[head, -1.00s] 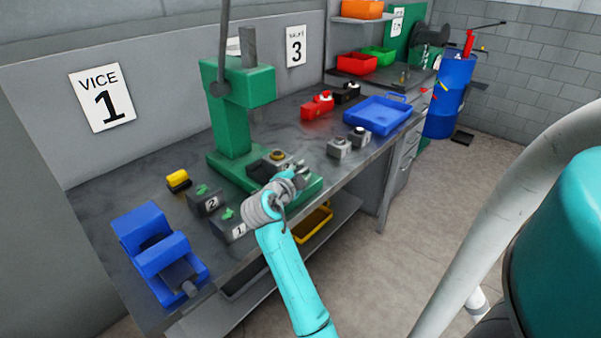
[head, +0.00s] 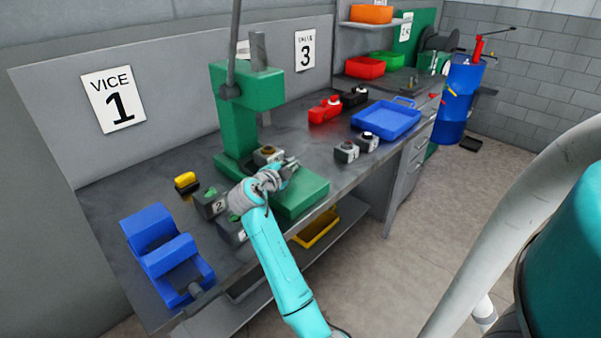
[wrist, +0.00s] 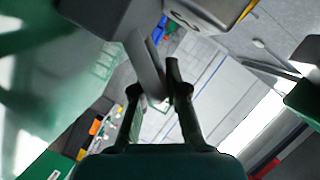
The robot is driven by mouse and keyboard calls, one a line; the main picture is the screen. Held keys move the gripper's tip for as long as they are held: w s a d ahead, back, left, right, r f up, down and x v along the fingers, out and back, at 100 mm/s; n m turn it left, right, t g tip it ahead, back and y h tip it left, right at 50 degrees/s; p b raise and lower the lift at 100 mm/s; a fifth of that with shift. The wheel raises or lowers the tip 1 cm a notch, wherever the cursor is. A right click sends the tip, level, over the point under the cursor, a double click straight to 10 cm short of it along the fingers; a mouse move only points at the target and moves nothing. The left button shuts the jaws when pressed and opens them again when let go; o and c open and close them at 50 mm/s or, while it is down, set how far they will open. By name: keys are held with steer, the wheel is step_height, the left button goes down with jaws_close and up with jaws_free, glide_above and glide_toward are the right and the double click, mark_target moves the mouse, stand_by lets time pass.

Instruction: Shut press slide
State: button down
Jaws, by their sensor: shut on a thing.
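The green press (head: 235,125) stands upright on the bench, its base reaching toward the front edge. Its slide, a grey block with a round brownish top (head: 267,155), sits low beside the column, under the press head. My gripper (head: 288,166) is at the front side of this block, above the green base. In the wrist view a grey bar, seemingly the slide's handle (wrist: 148,66), lies between the fingers of my gripper (wrist: 158,85), which are shut on it. My wrist hides part of the slide and base.
A blue vice (head: 160,250) and grey numbered boxes (head: 210,205) stand left of my arm, with a yellow-topped block (head: 186,181) behind. Grey button boxes (head: 347,151), a red item (head: 325,110) and a blue tray (head: 387,121) are to the right.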

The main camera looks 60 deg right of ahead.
steer(key=shift+w, duration=0.55)
steer(key=c, duration=1.2)
jaws_free()
steer(key=shift+w+d, duration=0.1)
steer(key=v, duration=1.2)
